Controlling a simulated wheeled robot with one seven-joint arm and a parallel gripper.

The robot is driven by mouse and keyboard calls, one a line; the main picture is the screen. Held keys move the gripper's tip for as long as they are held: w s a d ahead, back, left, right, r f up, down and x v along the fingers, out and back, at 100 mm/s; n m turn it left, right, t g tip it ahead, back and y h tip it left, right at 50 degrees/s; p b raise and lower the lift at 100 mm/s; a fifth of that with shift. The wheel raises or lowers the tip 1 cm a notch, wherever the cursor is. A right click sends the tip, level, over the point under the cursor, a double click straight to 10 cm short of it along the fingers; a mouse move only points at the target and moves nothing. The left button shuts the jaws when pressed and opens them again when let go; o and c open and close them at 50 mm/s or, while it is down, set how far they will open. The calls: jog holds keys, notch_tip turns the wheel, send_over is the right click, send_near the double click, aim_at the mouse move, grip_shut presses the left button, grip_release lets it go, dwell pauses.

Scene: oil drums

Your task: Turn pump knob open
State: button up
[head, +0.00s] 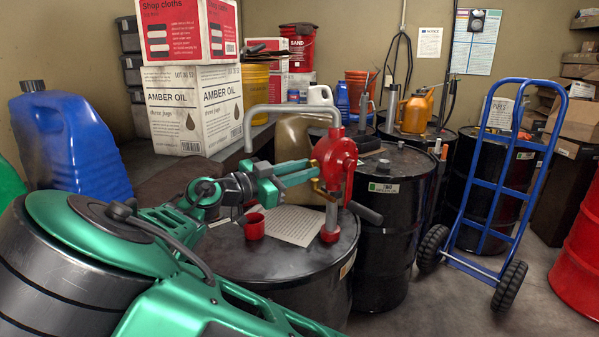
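The red hand pump (335,158) stands upright on top of a black drum (290,262), with a grey curved spout (275,108) reaching left and a dark crank handle (364,212) at its lower right. Small brass-coloured fittings show on the pump's left side, partly behind my fingers; I cannot tell which of them is the knob. My green gripper (309,169) reaches in from the left, with its fingertips right at the pump's left side. Its two fingers point right, but whether they are apart or closed on something is not clear.
A red cup (254,227) and a printed sheet (296,225) lie on the drum top below my arm. A blue jug (68,140) stands at left. Black drums, a blue hand truck (482,190) and a red drum (580,250) stand to the right, with bare floor between.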

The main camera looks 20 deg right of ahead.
grip_shut()
jog(key=n, duration=0.4)
jog(key=shift+n, duration=0.4)
jog(key=n, duration=0.4)
jog(key=shift+w+r+n, duration=0.1)
jog(key=shift+n, duration=0.2)
jog(key=n, duration=0.4)
jog(key=shift+a, duration=0.1)
jog(key=shift+n, duration=2.3)
